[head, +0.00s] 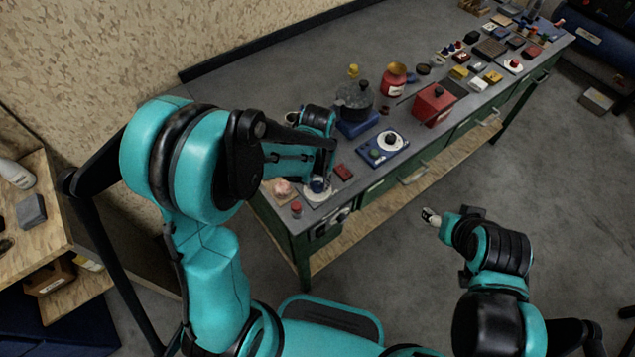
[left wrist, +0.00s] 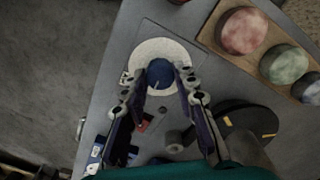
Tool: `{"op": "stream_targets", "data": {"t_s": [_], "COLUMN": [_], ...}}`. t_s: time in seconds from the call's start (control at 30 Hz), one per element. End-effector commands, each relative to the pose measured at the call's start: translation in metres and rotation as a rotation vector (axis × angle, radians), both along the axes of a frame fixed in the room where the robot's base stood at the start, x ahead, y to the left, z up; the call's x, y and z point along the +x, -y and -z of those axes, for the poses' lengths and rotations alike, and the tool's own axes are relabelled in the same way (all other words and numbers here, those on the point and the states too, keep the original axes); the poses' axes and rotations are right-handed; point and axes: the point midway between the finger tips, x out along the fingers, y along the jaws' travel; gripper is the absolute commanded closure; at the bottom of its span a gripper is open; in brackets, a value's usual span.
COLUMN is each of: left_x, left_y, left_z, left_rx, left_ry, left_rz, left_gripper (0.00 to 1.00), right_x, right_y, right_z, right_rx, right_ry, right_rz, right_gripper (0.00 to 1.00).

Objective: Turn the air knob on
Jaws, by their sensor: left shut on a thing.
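The air knob appears to be the blue round knob (left wrist: 160,73) on a pale disc (left wrist: 161,55) set on a grey plate at the bench end. In the left wrist view my left gripper (left wrist: 161,84) has its two fingers on either side of the knob, shut on it. In the head view the left arm reaches over the bench corner and mostly hides the knob; part of the pale disc (head: 317,199) shows. A small pointer mark shows on the knob's top. My right gripper (head: 431,217) is away from the bench over the floor; its finger opening is unclear.
A wooden block with several round coloured pieces (left wrist: 288,64) lies beside the plate. A red block (head: 343,172), a blue panel with a white dial (head: 384,147), a dark pot (head: 354,100) and a red box (head: 433,104) stand farther along. Floor in front is clear.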

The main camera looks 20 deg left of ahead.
Motion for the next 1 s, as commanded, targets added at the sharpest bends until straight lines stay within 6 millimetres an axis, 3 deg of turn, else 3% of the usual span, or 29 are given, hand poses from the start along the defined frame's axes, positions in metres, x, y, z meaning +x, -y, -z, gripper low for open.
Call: {"op": "stream_targets", "data": {"t_s": [0.5, 1.0], "left_x": [0.0004, 0.0004], "left_y": [-0.0002, -0.0002], "left_z": [0.0001, -0.0002], "left_rx": [0.0, 0.0], "left_ry": [0.001, 0.001], "left_rz": [0.418, 0.561], "left_gripper": [1.0, 1.0], "right_x": [0.0, 0.0], "right_y": [0.0, 0.0], "right_z": [0.0079, 0.0096], "right_rx": [0.0, 0.0], "right_ry": [0.0, 0.0], "right_rz": [0.0, 0.0], "right_gripper": [0.39, 0.39]}}
